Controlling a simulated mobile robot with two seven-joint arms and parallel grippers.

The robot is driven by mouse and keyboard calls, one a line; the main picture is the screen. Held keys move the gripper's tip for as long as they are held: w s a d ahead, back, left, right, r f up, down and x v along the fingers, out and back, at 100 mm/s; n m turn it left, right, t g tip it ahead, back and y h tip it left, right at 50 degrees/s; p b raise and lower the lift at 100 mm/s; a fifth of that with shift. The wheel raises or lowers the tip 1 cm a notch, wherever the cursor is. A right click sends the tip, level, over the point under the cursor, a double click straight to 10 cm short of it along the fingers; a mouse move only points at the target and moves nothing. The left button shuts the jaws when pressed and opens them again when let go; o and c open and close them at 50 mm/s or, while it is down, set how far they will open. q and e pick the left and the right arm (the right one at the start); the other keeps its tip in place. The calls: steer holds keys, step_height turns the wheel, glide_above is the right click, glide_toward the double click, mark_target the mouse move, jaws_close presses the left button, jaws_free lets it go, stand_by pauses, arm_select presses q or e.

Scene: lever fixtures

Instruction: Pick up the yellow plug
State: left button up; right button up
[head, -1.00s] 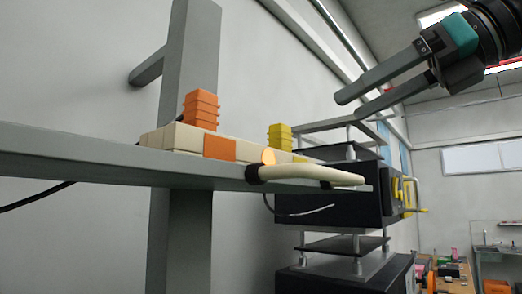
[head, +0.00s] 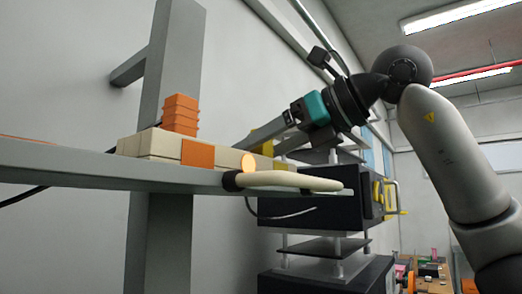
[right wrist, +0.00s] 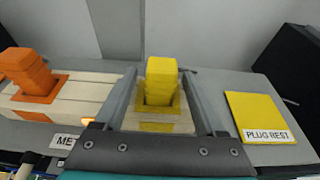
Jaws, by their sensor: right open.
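The yellow plug (right wrist: 161,82) stands upright in a yellow-rimmed socket on a cream block (right wrist: 150,118) in the right wrist view. My right gripper (right wrist: 161,73) is open, with one finger on each side of the plug and a gap on both sides. In the head view the plug (head: 264,133) is partly hidden behind the fingers of my right gripper (head: 250,148), which comes in from the right. My left gripper is not in view.
An orange plug (right wrist: 32,70) stands in the block's other socket, to the left. A yellow pad (right wrist: 258,115) labelled "PLUG REST" lies to the right on the grey shelf (head: 80,160). A cream cable (head: 290,181) runs along the shelf's front edge.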

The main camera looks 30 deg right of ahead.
jaws_close()
stand_by(0.7)
